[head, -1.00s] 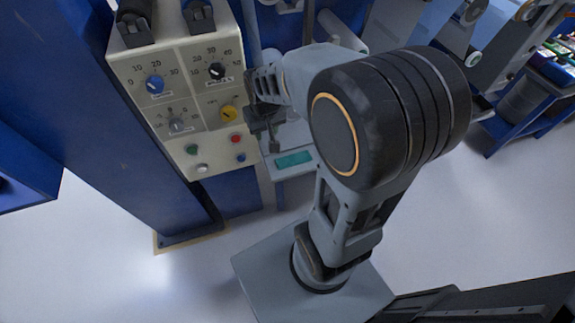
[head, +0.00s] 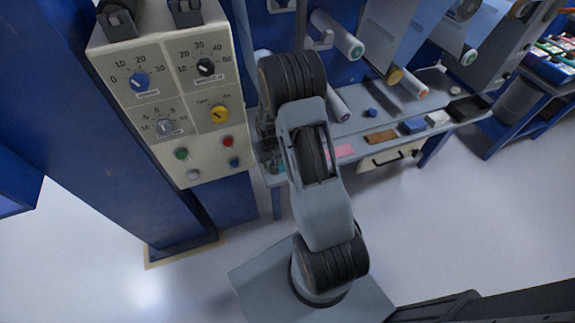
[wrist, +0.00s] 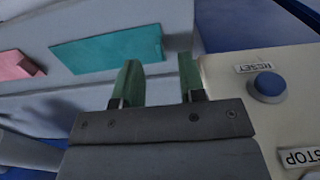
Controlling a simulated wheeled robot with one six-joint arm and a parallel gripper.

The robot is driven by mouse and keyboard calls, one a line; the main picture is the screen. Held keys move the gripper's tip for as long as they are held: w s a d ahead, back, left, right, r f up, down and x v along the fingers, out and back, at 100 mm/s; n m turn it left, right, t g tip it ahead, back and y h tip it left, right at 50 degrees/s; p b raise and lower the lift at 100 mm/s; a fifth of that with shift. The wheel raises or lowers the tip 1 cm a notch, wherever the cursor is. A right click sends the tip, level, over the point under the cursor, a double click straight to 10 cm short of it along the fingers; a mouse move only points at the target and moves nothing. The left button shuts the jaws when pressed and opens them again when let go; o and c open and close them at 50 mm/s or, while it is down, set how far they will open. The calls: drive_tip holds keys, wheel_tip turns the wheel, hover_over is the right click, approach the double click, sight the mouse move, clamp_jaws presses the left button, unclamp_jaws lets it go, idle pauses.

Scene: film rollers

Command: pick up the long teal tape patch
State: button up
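The long teal tape patch (wrist: 107,50) lies flat on the grey bench top in the wrist view, up and left of my gripper (wrist: 158,78). My gripper is open, with its two greenish fingers apart and nothing between them. The left finger is near the patch's lower right end in the picture, and I cannot tell its height above the bench. In the head view, my arm hides most of the patch and much of the gripper.
A cream control box (head: 180,100) with knobs and buttons stands close on the right in the wrist view, with a blue button (wrist: 267,86). A pink patch (wrist: 16,65) lies left of the teal one. Rollers (head: 337,35) overhang the bench (head: 365,125), which holds several small items.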

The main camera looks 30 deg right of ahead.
drive_tip(key=shift+d+f, duration=0.1)
drive_tip(key=shift+f, duration=1.85)
clamp_jaws()
